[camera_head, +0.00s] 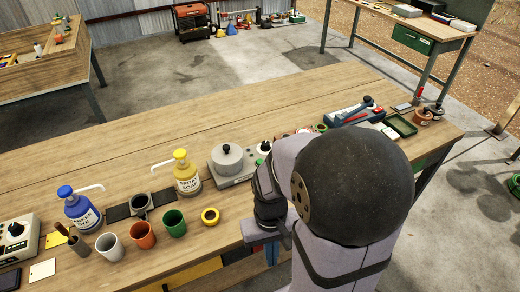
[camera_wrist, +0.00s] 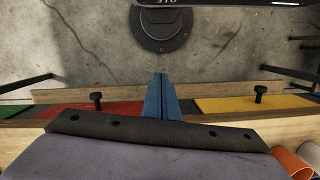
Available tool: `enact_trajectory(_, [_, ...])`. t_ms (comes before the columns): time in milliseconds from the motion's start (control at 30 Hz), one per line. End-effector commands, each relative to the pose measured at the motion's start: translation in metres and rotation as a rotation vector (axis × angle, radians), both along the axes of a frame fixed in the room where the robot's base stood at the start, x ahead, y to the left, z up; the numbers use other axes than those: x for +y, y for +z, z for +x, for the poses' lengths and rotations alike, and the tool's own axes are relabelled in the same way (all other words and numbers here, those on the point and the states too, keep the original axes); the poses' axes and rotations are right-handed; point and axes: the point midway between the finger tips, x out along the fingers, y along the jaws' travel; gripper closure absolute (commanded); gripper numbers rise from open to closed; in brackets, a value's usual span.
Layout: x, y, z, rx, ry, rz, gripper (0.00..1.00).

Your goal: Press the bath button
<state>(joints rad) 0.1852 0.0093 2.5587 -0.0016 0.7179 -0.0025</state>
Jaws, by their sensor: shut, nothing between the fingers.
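A grey metal bath-like unit (camera_head: 233,180) with a round lidded pot (camera_head: 227,160) stands on the bench near the middle of the head view. A small green button (camera_head: 265,147) shows at its right end, close beside my arm. I cannot tell for sure that this is the bath button. My gripper (camera_head: 272,254) is low at the bench's front edge, apart from the unit and partly hidden by my arm. In the wrist view, the blue fingers of my gripper (camera_wrist: 160,78) are together and empty, over the front edge with floor beyond. No button shows there.
Tools and a green tray (camera_head: 401,124) lie right. The bench's back strip is clear.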

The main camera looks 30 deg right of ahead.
Motion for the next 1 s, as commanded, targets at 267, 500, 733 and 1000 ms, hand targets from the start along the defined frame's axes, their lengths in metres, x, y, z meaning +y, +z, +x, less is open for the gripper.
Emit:
enact_trajectory(267, [-0.025, 0.048, -0.019, 0.131, -0.120, 0.025, 1.00])
enact_trajectory(500, [-0.066, 0.072, -0.024, 0.197, -0.118, -0.001, 1.00])
enact_trajectory(733, [-0.139, 0.072, 0.015, 0.087, 0.053, -0.094, 1.00])
enact_trajectory(1000, [-0.189, 0.052, 0.124, -0.226, 0.434, -0.203, 1.00])
